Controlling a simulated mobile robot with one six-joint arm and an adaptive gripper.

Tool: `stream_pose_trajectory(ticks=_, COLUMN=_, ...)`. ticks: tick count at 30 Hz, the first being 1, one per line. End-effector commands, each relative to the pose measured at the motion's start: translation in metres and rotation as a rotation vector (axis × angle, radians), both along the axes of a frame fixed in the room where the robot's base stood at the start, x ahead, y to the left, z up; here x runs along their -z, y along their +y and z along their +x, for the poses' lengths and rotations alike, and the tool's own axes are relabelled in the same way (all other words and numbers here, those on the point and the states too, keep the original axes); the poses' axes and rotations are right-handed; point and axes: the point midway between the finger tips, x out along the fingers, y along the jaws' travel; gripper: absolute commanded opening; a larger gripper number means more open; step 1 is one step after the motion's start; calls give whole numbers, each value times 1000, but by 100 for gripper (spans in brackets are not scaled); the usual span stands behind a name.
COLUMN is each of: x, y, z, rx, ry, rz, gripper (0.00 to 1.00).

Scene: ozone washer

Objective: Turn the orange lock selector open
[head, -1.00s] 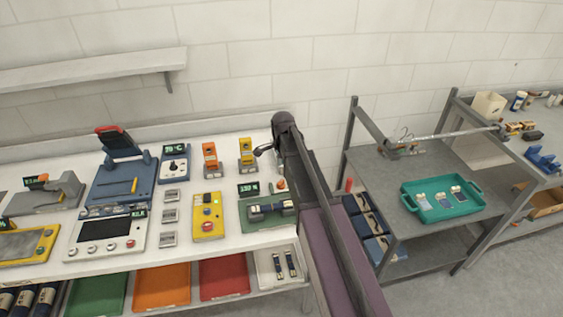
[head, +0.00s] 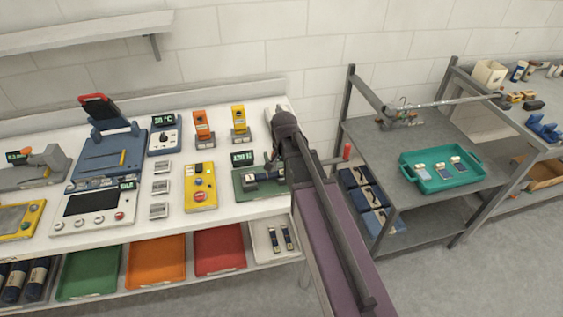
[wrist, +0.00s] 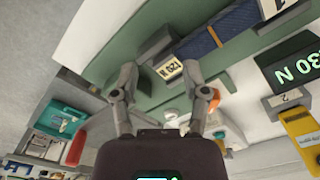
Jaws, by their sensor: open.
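My gripper (wrist: 160,78) is open and empty. In the head view my gripper (head: 271,160) is over the right end of the green fixture (head: 241,190), and my arm hides that end.
A dark display (head: 242,159) stands behind the fixture. A yellow control box (head: 200,188) is to its left, with orange (head: 203,125) and yellow (head: 239,122) upright devices behind. A teal tray (head: 480,181) sits on the cart at right.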

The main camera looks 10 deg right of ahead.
Motion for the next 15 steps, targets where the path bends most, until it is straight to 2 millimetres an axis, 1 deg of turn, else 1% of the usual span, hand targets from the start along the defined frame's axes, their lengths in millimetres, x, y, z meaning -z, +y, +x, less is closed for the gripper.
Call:
stream_pose_trajectory(ticks=1, x=8, y=0, z=-9, rx=-32, ry=0, rz=0, gripper=59)
stream_pose_trajectory(ticks=15, x=40, y=2, z=-59, rx=-344, ry=-4, rz=-4, gripper=59)
